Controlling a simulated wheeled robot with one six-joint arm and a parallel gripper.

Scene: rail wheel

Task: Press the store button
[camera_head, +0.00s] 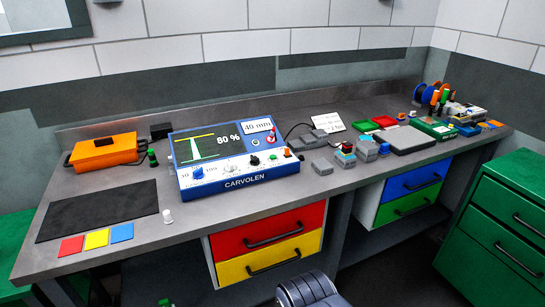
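A blue and white instrument marked CARVOLEN (247,183) stands on the grey workbench, left of the middle. Its dark screen (205,147) shows a green and yellow trace and reads "80 %"; a small white display beside it (258,126) reads "40 mm". The labels by these controls are too small to read, so I cannot tell which one is the store button. My gripper is not in view.
Left of the instrument are an orange case (103,151), a black mat (98,214) and coloured squares. Several grey blocks and trays crowd its right. Red and yellow drawers (270,240) sit below the bench. A dark ribbed round object (308,290) shows at the bottom edge.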

